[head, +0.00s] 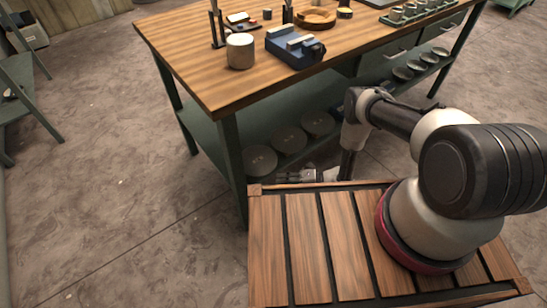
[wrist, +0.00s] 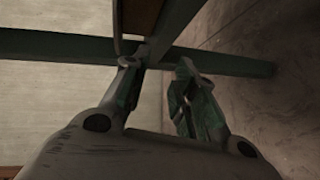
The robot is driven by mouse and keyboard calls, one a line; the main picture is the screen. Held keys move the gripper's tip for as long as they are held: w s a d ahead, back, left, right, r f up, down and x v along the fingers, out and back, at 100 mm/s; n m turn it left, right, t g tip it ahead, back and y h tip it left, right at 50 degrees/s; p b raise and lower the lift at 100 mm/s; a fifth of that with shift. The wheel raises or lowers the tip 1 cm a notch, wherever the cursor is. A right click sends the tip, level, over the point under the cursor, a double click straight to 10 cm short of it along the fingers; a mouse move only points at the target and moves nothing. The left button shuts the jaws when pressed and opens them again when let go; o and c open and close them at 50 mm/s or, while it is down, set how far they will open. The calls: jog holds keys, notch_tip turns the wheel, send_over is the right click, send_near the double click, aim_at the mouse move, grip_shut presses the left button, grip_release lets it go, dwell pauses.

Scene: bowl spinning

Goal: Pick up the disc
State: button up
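Several grey round discs lie on the lower shelf of the workbench in the head view. Three larger ones are at the near left end: a front disc (head: 261,159), a middle disc (head: 289,139) and a rear disc (head: 318,123). Smaller round pieces (head: 403,74) lie farther right on the shelf. I cannot tell which disc the task means. My gripper (head: 284,177) is low, beside the shelf's near edge, partly hidden by my base top. In the wrist view my gripper (wrist: 160,66) has its two fingers apart with nothing between them. No disc is recognisable there.
The workbench top (head: 190,50) carries a pale cylinder (head: 240,51), a blue vise (head: 292,47) and a round wooden dish (head: 316,17). A green bench leg (head: 232,158) stands left of the discs. Green frame bars (wrist: 60,46) cross the wrist view.

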jog(key=a+r, duration=0.1)
jog(key=a, duration=0.1)
jog(key=a+r+y, duration=0.1)
jog(key=a+r, duration=0.1)
jog(key=a, duration=0.1)
jog(key=a+r+n+y, duration=0.1)
jog(key=a, duration=0.2)
jog(key=shift+w+a+r, duration=0.25)
jog(key=shift+w, duration=0.1)
jog(key=shift+c, duration=0.4)
grip_shut()
